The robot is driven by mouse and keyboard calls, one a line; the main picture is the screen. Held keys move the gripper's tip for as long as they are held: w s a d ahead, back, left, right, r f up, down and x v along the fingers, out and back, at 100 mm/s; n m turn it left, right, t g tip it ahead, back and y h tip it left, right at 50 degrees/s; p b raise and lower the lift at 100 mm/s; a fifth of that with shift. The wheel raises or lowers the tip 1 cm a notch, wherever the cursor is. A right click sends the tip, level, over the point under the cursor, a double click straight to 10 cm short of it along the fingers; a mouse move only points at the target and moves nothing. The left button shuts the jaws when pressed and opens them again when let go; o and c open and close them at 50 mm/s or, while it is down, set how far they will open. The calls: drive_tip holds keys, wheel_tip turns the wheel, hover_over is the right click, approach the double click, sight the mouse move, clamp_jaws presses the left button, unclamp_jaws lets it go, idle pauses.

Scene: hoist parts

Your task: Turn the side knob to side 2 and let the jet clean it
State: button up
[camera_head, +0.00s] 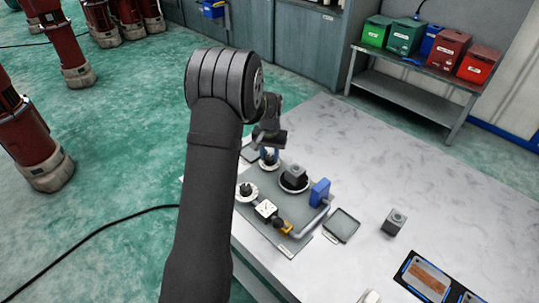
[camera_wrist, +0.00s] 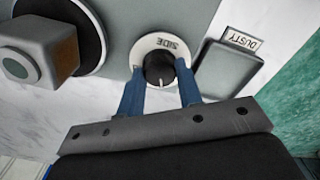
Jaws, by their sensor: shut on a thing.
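The side knob (camera_wrist: 159,68) is black with a white pointer line, on a white dial marked SIDE (camera_wrist: 173,44). In the wrist view its pointer faces my gripper's palm; no side numbers are readable. My gripper (camera_wrist: 161,84) has its blue fingers on either side of the knob, shut on it. In the head view my gripper (camera_head: 269,153) is at the dial at the station's far end. A grey block with a brownish face (camera_wrist: 66,57) sits on a black turntable (camera_wrist: 98,22). The blue jet block (camera_head: 319,192) stands right of the block, with a grey pipe (camera_head: 312,222).
A tray labelled DUSTY (camera_wrist: 222,70) lies beside the dial. Another dial (camera_head: 246,191), a small white gauge (camera_head: 266,209) and a yellow-based black knob (camera_head: 283,226) are on the panel. A tray (camera_head: 341,226) and a loose grey block (camera_head: 394,222) lie right.

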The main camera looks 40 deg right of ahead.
sight(269, 158)
drive_tip(key=o, duration=1)
drive_tip(key=shift+c, duration=0.2)
wheel_tip(269, 158, up, 17)
drive_tip(key=shift+r, duration=0.2)
drive_tip(key=shift+a, duration=0.1)
